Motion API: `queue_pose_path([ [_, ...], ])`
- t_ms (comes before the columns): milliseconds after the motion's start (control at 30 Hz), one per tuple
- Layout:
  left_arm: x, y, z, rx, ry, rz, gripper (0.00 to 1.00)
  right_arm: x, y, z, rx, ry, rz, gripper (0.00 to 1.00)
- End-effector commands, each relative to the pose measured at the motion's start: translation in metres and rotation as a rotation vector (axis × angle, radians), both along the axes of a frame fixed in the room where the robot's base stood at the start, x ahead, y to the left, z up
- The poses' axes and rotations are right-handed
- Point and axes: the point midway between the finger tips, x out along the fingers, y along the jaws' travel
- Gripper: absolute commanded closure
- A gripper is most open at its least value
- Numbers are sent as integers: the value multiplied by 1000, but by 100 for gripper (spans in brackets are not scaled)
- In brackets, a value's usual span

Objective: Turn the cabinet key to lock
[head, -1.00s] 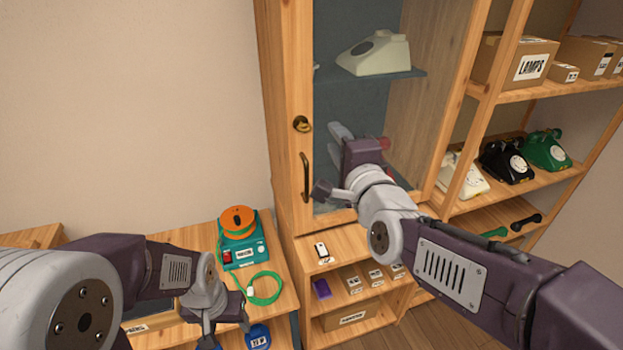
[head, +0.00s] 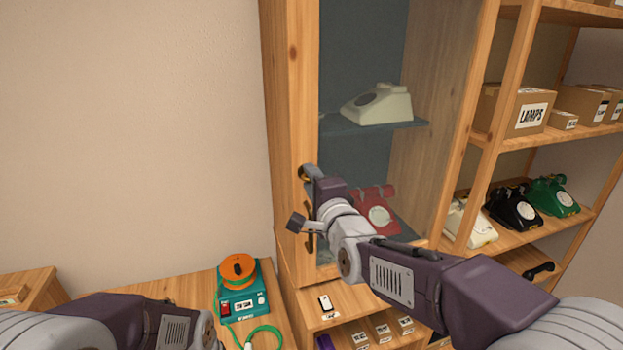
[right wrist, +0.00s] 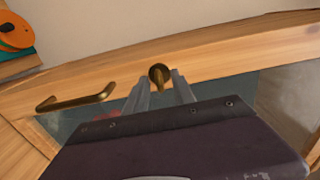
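The brass cabinet key (right wrist: 161,80) sits in its round lock plate on the wooden door frame. In the head view its brass (head: 303,173) is mostly hidden behind my right gripper (head: 309,176). In the right wrist view, the two grey fingers of my right gripper (right wrist: 162,82) stand apart on either side of the key, with gaps visible beside it. The cabinet door (head: 304,80) has a glass pane and looks closed. My left gripper is outside the head view; only its arm shows at the lower left.
The brass door handle (right wrist: 75,100) is below the key, close to my right wrist. Behind the glass are a cream phone (head: 377,104) and a red phone (head: 376,212). A teal device with an orange spool (head: 239,285) stands on the bench at left.

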Motion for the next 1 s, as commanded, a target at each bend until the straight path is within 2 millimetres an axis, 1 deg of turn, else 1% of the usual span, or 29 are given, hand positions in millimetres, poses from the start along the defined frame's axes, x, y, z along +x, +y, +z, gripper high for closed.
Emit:
queue_pose_path([
  [133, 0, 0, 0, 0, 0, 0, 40, 0, 0, 0, 0, 0, 0, 69],
  [167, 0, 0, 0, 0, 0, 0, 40, 0, 0, 0, 0, 0, 0, 75],
  [200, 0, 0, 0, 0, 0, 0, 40, 0, 0, 0, 0, 0, 0, 86],
  [233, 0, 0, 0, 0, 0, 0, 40, 0, 0, 0, 0, 0, 0, 94],
  [267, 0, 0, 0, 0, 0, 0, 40, 0, 0, 0, 0, 0, 0, 100],
  [667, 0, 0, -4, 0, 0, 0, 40, 0, 0, -2, -36, -11, 0, 100],
  [867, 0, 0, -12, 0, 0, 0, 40, 0, 0, -3, -144, -47, 0, 100],
  [1000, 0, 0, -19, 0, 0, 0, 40, 0, 0, -3, -259, -85, 0, 100],
])
